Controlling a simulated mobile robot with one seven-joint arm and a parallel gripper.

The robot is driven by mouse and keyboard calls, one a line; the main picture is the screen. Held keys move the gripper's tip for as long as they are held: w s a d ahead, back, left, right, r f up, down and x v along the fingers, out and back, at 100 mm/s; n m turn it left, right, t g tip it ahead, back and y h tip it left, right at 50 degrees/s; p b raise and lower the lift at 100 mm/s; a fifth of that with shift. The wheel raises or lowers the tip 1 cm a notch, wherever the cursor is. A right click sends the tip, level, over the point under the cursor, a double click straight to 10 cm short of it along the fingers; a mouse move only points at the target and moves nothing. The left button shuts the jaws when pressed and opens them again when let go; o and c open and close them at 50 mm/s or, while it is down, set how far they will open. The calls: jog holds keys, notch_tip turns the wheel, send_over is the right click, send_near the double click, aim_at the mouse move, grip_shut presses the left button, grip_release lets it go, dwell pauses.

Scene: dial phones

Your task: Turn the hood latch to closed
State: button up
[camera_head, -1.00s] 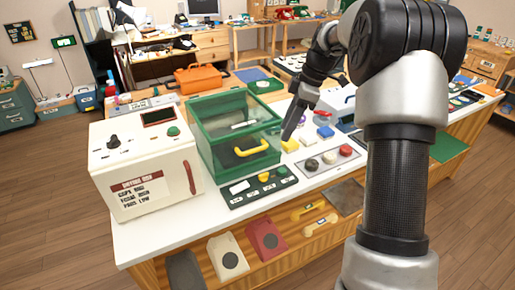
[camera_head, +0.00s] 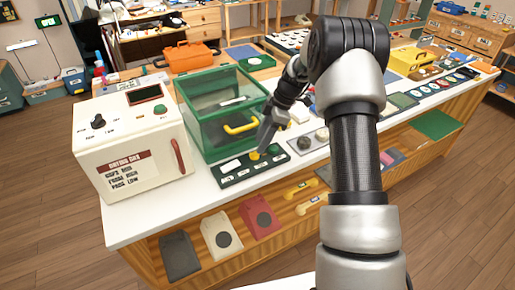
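The hood is a green-framed clear box (camera_head: 222,112) with a yellow handle (camera_head: 241,128) on its front, and it looks shut. In front of it lies a dark green panel (camera_head: 240,175) with a white plate (camera_head: 231,165), a yellow knob (camera_head: 254,156) and a green knob (camera_head: 273,150). Which of these is the hood latch I cannot tell for sure. My gripper (camera_head: 264,144) points down over the panel, its tip close to the yellow knob. Whether it touches the knob is unclear. The fingers are too small and dark to show if they are open.
A cream drying box (camera_head: 135,145) with a black dial and a red handle stands left of the hood. A panel with round knobs (camera_head: 305,142) lies to the right, partly behind my arm. Coloured phones (camera_head: 260,216) sit on the shelf below the white tabletop.

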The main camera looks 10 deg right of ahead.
aim_at(255, 154)
jog(key=shift+x, duration=1.9)
